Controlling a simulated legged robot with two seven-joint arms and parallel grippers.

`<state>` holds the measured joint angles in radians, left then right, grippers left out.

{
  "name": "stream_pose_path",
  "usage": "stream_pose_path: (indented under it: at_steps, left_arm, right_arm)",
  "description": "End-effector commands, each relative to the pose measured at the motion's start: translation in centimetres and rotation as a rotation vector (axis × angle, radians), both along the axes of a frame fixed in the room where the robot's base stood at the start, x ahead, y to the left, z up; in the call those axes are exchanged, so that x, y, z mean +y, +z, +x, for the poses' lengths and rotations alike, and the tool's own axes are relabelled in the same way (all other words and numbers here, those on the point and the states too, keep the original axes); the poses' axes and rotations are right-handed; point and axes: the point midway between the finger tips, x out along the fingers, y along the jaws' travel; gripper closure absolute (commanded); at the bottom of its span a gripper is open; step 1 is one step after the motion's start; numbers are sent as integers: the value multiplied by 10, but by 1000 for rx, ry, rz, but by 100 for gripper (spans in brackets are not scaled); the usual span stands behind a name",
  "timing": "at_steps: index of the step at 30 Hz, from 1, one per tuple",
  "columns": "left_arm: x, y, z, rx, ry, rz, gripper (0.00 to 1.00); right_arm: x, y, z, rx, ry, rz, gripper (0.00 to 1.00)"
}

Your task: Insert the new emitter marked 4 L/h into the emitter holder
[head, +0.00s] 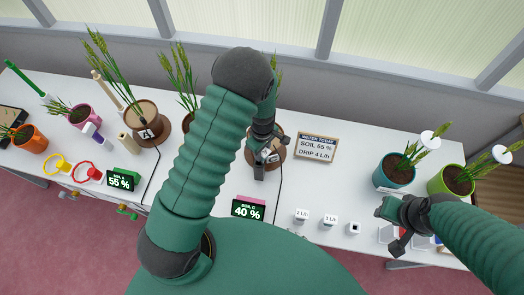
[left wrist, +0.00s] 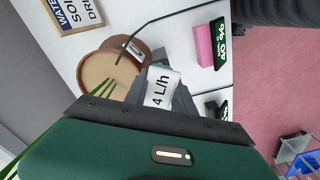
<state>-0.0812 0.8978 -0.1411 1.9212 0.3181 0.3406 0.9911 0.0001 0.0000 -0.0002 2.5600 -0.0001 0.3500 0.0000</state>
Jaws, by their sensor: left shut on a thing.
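The emitter marked 4 L/h (left wrist: 160,88) is a small white block between the fingers of my left gripper (left wrist: 150,90), its label facing the left wrist camera. In the head view my left gripper (head: 260,168) is over the front of a round brown pot stand (head: 279,161), its fingers pointing down. In the left wrist view the stand (left wrist: 133,40) carries a small white-tagged piece on its side, perhaps the emitter holder; the fingers partly hide that area, and I cannot tell whether the emitter touches it. My right gripper (head: 392,226) looks open and empty at the right.
White blocks marked 2 L/h (head: 301,214) and 1 L/h (head: 330,220) stand near the front edge, beside a dark-topped white block (head: 354,228). A SOIL C display (head: 248,209) reads 40 %. A sign (head: 317,147) reads DRIP 4 L/h. Potted wheat stands at both sides.

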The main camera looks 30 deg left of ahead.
Motion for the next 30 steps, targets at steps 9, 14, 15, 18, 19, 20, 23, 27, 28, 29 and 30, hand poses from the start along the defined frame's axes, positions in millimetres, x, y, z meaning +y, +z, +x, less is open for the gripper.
stream_pose_path:
  at_steps: [9,14,15,18,19,20,23,27,28,29,30]
  left_arm:
    - [2,-3,0,1,1,-2,100]
    - [0,-8,0,1,1,-1,100]
    - [0,-9,0,1,1,-1,100]
    - [0,-12,0,1,1,-1,100]
    - [0,-13,0,1,1,0,100]
    - [0,-14,0,1,1,0,100]
    - [0,-17,0,1,1,0,100]
    - [-1,-13,0,2,0,-2,100]
    - [-1,-12,0,1,0,-2,100]
    - [-1,-11,0,1,0,-3,100]
    - [-1,-9,0,1,0,-3,100]
  right_arm:
    - [0,-2,0,0,0,0,64]
    - [0,-6,0,0,0,0,64]
    - [0,-7,0,0,0,0,64]
    - [0,-9,0,0,0,0,64]
    - [0,-10,0,0,0,0,64]
    - [0,-10,0,0,0,0,64]
    - [0,-13,0,0,0,0,64]
    - [0,-9,0,0,0,0,64]
    - [0,-8,0,0,0,0,64]
    - [0,-7,0,0,0,0,64]
    - [0,-5,0,0,0,0,64]
